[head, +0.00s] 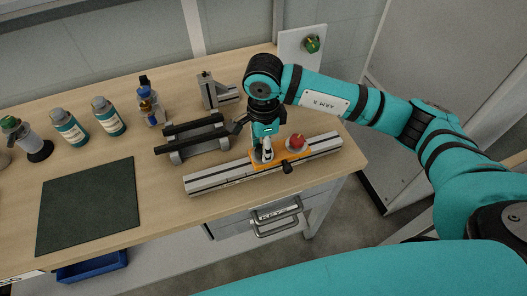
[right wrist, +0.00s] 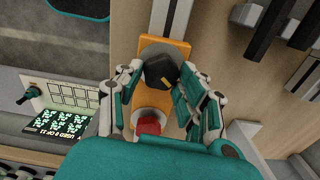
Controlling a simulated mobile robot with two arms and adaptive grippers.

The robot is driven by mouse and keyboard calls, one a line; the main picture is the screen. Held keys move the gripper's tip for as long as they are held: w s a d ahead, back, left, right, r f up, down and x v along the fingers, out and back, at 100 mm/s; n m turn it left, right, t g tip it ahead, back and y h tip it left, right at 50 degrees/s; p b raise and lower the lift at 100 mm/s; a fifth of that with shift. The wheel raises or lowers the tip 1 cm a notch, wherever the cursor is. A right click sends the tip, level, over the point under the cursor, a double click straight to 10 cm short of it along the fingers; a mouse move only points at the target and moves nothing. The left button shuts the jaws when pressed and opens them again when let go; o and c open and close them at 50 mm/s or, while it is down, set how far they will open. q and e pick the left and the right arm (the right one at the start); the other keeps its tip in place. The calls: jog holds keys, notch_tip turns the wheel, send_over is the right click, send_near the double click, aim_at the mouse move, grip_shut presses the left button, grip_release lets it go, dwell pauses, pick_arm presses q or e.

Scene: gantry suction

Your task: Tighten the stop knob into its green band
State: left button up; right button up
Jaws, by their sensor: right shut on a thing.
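My right gripper (head: 264,150) points down at the orange carriage (head: 283,160) on the long metal rail (head: 215,179). In the right wrist view the gripper (right wrist: 160,88) has its fingers on either side of a black knob (right wrist: 161,70) and is shut on it. The knob has a yellow mark on its side and sits over a grey disc on the orange plate (right wrist: 178,47). In the head view the gripper hides this knob. A red knob (head: 296,142) stands beside it on the carriage and also shows in the right wrist view (right wrist: 148,125). I cannot make out a green band. My left gripper is out of view.
Behind the rail stand a black-topped rest (head: 193,135) and a grey metal bracket (head: 215,92). Bottles (head: 68,127) and a dark mat (head: 87,205) are at left. A green knob (head: 312,44) is on the back panel.

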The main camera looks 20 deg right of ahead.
jog(key=shift+m, duration=0.4)
jog(key=o, duration=1.2)
jog(key=shift+c, duration=0.2)
notch_tip(320, 180, up, 12)
